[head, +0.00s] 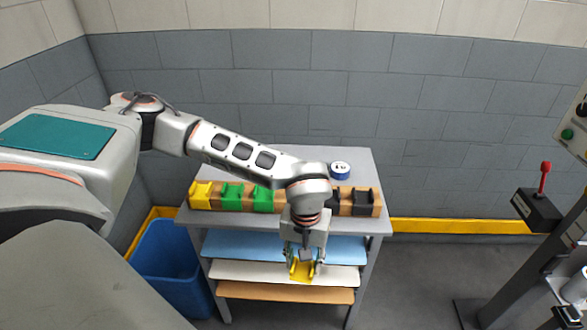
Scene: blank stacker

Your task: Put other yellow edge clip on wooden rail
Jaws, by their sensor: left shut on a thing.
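A wooden rail (281,199) lies across the grey table top. One yellow edge clip (201,195) sits at its left end. Two green clips (232,196) sit to the right of it, and dark clips (362,201) sit near the right end. My left gripper (303,264) is shut on another yellow edge clip (302,271). It holds this clip in front of the table, lower in the picture than the rail and apart from it. My left wrist hides the middle-right part of the rail. My right gripper is not in view.
The grey table (376,222) has blue, white and orange shelves (285,291) below its top. A blue and white round object (340,170) lies behind the rail. A blue bin (172,266) stands left of the table. A machine with a red-knobbed lever (544,178) stands at the right.

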